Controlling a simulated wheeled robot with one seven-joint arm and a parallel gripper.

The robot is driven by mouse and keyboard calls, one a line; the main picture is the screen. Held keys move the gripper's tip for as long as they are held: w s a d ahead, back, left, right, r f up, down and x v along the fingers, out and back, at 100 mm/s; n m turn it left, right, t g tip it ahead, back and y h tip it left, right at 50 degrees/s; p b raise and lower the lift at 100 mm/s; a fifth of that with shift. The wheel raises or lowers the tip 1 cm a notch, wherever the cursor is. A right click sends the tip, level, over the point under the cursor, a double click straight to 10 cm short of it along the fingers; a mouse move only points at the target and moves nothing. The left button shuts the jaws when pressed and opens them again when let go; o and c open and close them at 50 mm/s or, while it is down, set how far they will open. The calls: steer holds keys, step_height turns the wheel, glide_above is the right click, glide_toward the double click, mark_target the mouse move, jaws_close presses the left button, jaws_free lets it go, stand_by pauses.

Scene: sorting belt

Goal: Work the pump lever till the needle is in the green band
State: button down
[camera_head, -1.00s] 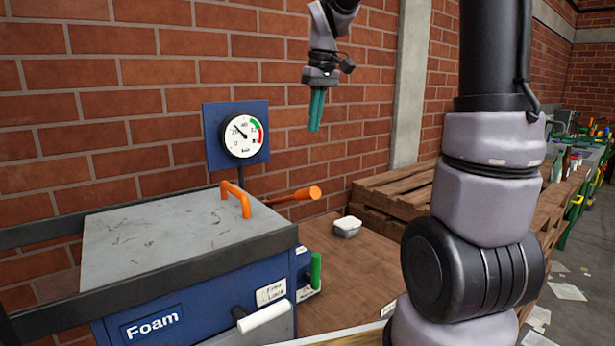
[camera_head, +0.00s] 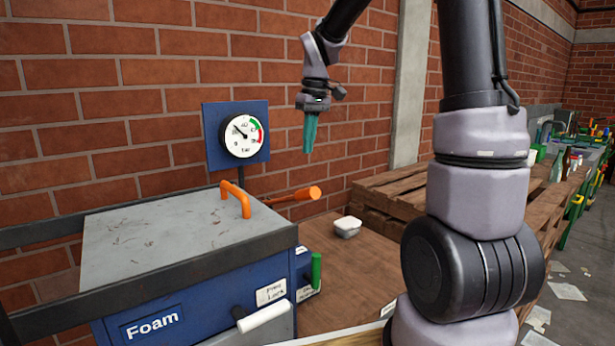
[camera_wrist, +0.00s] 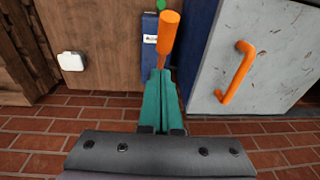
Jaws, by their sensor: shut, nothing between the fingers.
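The pump lever (camera_head: 293,195) has an orange grip and slants up to the right behind the blue box. It also shows in the wrist view (camera_wrist: 169,38), just beyond my fingertips. The gauge (camera_head: 241,135) is a white dial on a blue plate. Its needle points to the upper left, and the green band (camera_head: 254,125) lies at the upper right of the dial, so the needle is outside it. My gripper (camera_head: 309,150) hangs above the lever, fingers down, shut and empty. It also shows in the wrist view (camera_wrist: 161,75). I see no contact with the lever.
A small white container (camera_head: 347,227) sits on the wooden top. Pallets (camera_head: 385,195) stand behind.

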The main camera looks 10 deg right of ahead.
steer(key=f, duration=0.2)
steer(key=s+f, duration=0.1)
steer(key=f, duration=0.5)
steer(key=shift+s+a, duration=0.15)
steer(key=shift+a, duration=0.15)
steer(key=shift+s+f, duration=0.1)
steer(key=shift+f, duration=0.15)
